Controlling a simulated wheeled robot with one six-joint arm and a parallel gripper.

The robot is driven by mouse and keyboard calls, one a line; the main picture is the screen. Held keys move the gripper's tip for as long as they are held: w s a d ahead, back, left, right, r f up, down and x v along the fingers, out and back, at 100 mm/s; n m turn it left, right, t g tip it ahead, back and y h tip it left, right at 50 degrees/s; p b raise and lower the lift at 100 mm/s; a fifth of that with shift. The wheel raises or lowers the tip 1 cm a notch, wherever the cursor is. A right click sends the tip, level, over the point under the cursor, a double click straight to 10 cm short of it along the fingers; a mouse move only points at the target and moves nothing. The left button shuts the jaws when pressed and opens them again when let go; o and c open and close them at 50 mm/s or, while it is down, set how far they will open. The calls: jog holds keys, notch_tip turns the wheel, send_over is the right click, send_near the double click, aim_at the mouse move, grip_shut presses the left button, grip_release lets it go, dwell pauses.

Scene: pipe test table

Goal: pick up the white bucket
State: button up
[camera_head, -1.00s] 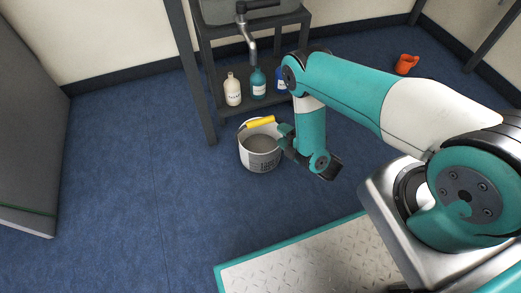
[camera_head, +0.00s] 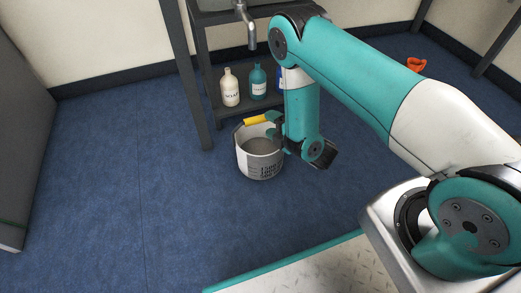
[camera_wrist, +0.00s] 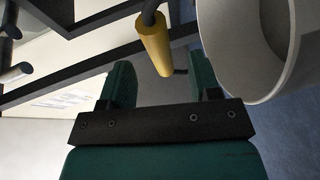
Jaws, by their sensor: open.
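The white bucket (camera_head: 260,162) stands upright on the blue floor, with dark print on its front. Its yellow handle grip (camera_head: 255,120) is up at the rim. My gripper (camera_head: 271,122) is open at the right end of this grip, by the bucket's right rim. In the wrist view, the yellow grip (camera_wrist: 154,45) lies in line with the gap between the two green fingers of my gripper (camera_wrist: 165,75), near their tips. I cannot tell whether they touch it. The bucket's pale wall (camera_wrist: 286,70) fills the upper right there.
A dark metal shelf (camera_head: 208,118) stands just behind the bucket. It holds a cream bottle (camera_head: 230,90), a teal bottle (camera_head: 257,82) and a partly hidden blue one. An orange object (camera_head: 416,66) lies at the far right. The floor left of the bucket is clear.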

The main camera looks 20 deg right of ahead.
aim_at(263, 121)
jog(key=b+x, duration=0.1)
jog(key=x, duration=0.1)
jog(key=b+x, duration=0.2)
jog(key=shift+a+f, duration=0.15)
jog(key=shift+a, duration=0.25)
jog(key=shift+w+a, duration=0.1)
jog(key=shift+w, duration=0.25)
grip_shut()
